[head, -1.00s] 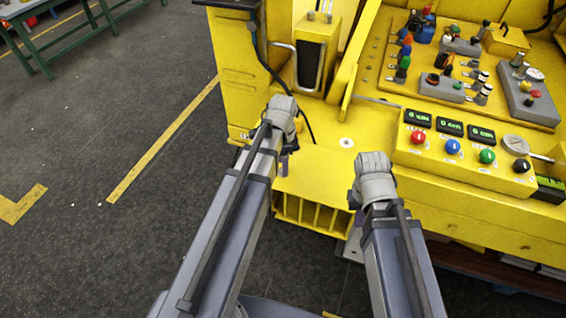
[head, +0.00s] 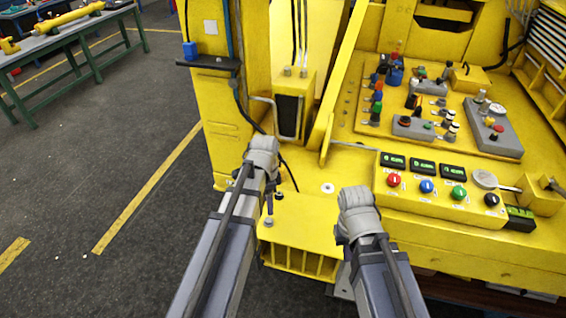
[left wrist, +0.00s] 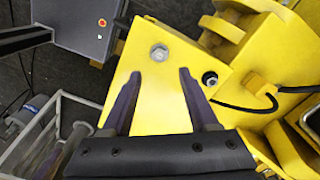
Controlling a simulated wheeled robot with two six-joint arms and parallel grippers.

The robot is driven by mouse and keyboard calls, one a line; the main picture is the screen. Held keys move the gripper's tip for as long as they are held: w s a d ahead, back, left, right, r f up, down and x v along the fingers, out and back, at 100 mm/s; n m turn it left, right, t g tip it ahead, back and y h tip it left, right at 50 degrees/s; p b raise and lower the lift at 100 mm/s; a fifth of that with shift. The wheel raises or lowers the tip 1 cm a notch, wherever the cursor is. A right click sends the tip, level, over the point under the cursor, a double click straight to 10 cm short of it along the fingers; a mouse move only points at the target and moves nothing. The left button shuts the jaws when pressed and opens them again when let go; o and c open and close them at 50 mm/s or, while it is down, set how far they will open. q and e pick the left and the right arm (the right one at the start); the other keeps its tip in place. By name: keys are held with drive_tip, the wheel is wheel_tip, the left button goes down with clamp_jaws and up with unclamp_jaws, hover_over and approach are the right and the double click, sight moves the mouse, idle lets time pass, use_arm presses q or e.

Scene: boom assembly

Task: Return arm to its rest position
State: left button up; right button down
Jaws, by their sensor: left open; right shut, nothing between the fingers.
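My left arm (head: 232,215) reaches forward from the bottom to the yellow machine. Its gripper (head: 270,202) is partly hidden below the wrist, over a flat yellow plate (head: 298,222). In the left wrist view the two dark fingers of the left gripper (left wrist: 157,80) are apart, with only bare yellow plate (left wrist: 160,115) showing between them. A bolt head (left wrist: 159,52) lies just beyond the fingertips. My right arm (head: 378,265) points forward too, its wrist (head: 357,212) in front of the machine's button box. Its fingers are hidden.
The button box (head: 440,192) with coloured buttons and displays stands right of my right wrist. A sloped panel (head: 440,115) of switches is behind it. A yellow upright (head: 225,120) rises behind my left wrist. Open floor (head: 80,165) lies to the left, with a green-legged bench (head: 75,45) beyond.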

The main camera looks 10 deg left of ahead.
use_arm(q)
drive_tip(key=s+d+f+n+b, duration=0.1)
drive_tip(key=d, duration=0.1)
drive_tip(key=s+d+f+n+b, duration=0.1)
drive_tip(key=s+d, duration=0.1)
drive_tip(key=s+d+f+n+b, duration=0.1)
drive_tip(key=s+d, duration=0.1)
drive_tip(key=d, duration=0.1)
drive_tip(key=shift+f+y, duration=0.15)
drive_tip(key=shift+y, duration=0.15)
drive_tip(key=s+d+f+n+b, duration=0.2)
drive_tip(key=s+d+n+b, duration=0.1)
drive_tip(key=s+d+n, duration=0.2)
drive_tip(key=shift+s+d+f+y, duration=0.3)
drive_tip(key=shift+s+d+f, duration=0.1)
drive_tip(key=shift+s+d, duration=0.7)
